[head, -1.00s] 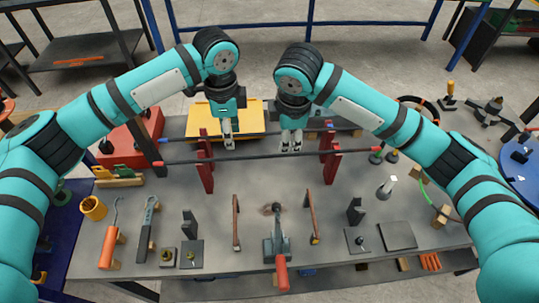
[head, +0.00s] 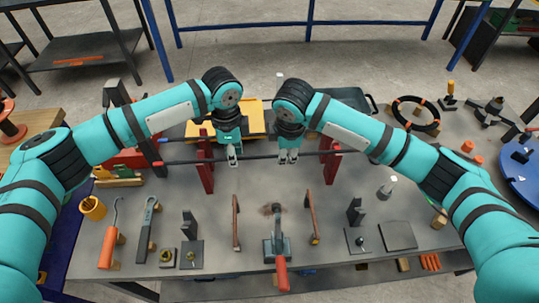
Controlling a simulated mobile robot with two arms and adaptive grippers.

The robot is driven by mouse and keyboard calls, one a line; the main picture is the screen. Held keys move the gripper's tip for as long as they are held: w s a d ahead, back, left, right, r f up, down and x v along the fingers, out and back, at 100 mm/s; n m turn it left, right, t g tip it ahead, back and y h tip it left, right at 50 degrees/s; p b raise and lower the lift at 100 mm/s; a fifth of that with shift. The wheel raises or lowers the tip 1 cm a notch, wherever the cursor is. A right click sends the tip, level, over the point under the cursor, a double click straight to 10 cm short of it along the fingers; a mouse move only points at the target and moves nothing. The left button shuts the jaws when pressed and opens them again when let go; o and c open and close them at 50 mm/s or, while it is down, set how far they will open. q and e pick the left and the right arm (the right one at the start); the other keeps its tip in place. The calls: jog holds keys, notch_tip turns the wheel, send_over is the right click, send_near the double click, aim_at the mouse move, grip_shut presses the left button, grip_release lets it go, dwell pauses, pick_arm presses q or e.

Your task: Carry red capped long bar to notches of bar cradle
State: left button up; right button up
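The red capped long bar (head: 261,156) lies across two red uprights (head: 205,168) (head: 331,160) on the workbench. Its left red cap (head: 158,164) shows; its right end is mostly hidden by my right arm. My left gripper (head: 232,160) points down at the bar inside the left upright; I cannot tell its finger gap. My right gripper (head: 288,159) is at the bar inside the right upright, its fingers apart. Whether either touches the bar is unclear. Two dark uprights (head: 190,222) (head: 356,211) stand nearer the front; I cannot tell which stand is the bar cradle.
A clamp with a red handle (head: 281,272) stands at front centre between two brown strips (head: 236,222) (head: 312,216). A yellow tray (head: 250,122) is behind the uprights. A grey plate (head: 398,236) lies at front right.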

pick_arm(q)
grip_shut()
pick_arm(e)
grip_shut()
pick_arm(q)
jog(key=shift+r, duration=0.2)
pick_arm(e)
jog(key=shift+r, duration=0.15)
